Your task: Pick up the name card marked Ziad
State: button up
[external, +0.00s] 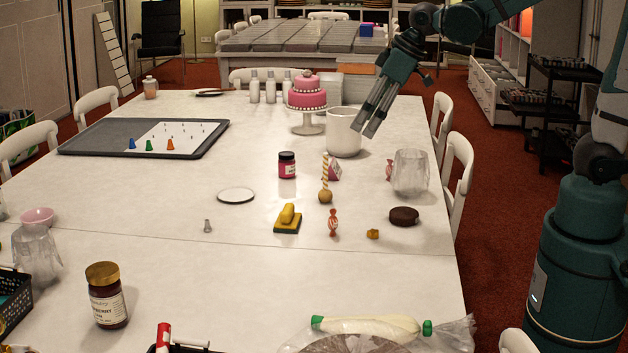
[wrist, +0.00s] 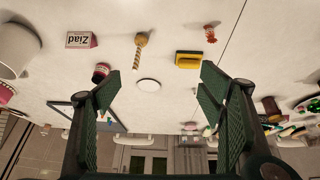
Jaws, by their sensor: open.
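The name card marked Ziad (wrist: 80,40) shows in the wrist view at the upper left, white-faced with a pink edge, its lettering upside down. In the external view a small pink card (external: 335,171) stands mid-table, partly behind a striped stick with a round brown end (external: 325,192); its lettering is too small to read there. My gripper (external: 369,124) is open and empty, hanging above the table in front of the white pot (external: 343,133). In the wrist view my gripper (wrist: 158,85) has its fingers wide apart, and the card lies outside them.
A pink cake on a stand (external: 307,103) is behind. A yellow and green block (external: 288,219), a wrapped candy (external: 333,222) and a white disc (external: 236,195) lie nearer the camera.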

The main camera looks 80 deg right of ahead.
jog(key=w+d+f+p, duration=0.1)
jog(key=w+d+f, duration=0.25)
jog(key=d, duration=0.35)
jog(key=w+d+f+p, duration=0.2)
jog(key=w+d, duration=0.2)
jog(key=d, duration=0.4)
jog(key=g+p, duration=0.1)
jog(key=p, duration=0.1)
send_near(332, 161)
jog(key=w+d+f, duration=0.1)
jog(key=shift+f, duration=0.25)
jog(key=shift+x, duration=1.3)
jog(key=shift+b+x, duration=0.95)
jog(key=shift+x, duration=1.65)
jog(key=shift+s+a, duration=0.1)
jog(key=shift+a, duration=0.15)
jog(key=shift+c, duration=0.5)
jog(key=c, duration=0.7)
